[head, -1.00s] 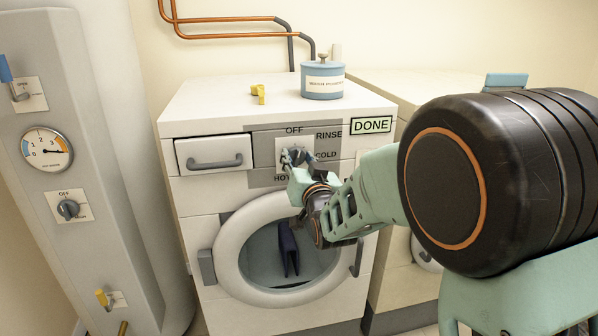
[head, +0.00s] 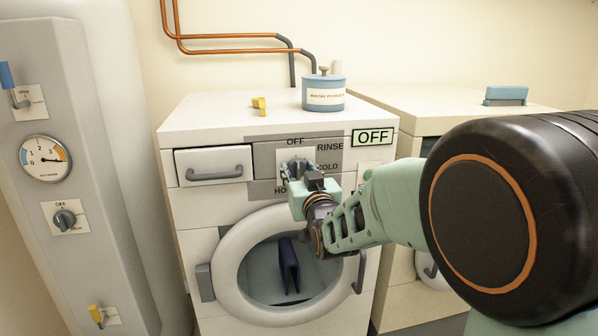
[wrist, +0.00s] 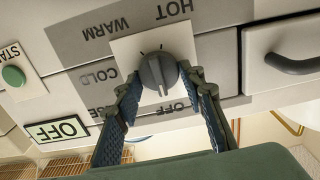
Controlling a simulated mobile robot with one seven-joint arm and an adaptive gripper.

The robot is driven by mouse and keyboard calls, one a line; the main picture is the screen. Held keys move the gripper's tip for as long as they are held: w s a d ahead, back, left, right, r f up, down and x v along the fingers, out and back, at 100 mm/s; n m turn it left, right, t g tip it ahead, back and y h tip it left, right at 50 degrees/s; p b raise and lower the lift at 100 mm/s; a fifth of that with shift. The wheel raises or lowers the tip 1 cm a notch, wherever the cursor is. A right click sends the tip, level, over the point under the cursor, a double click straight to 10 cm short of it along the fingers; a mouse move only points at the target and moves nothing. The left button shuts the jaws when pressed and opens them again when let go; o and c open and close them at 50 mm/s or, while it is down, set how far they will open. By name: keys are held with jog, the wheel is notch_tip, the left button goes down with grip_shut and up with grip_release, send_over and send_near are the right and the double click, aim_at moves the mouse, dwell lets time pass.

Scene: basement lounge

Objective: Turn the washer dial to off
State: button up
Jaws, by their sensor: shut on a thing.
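The grey washer dial (wrist: 157,74) sits on a white plate on the front of the washer (head: 218,121). In the wrist view, which is upside down, its pointer ridge points towards the printed word OFF (wrist: 172,108). My gripper (wrist: 161,78) has one finger on each side of the dial and is shut on it. In the head view my gripper (head: 303,176) covers part of the dial (head: 297,164). The washer's display (head: 373,138) reads OFF, and it also shows in the wrist view (wrist: 57,130).
A blue canister (head: 323,92) and a small yellow object (head: 259,105) stand on the washer top. A drawer (head: 212,165) is left of the dial. The round door (head: 230,285) is below. A tall tank with a gauge (head: 45,157) stands at the left.

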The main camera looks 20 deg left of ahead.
jog(key=o, duration=1.2)
jog(key=shift+c, duration=0.2)
jog(key=v, duration=1.2)
jog(key=shift+a, duration=0.1)
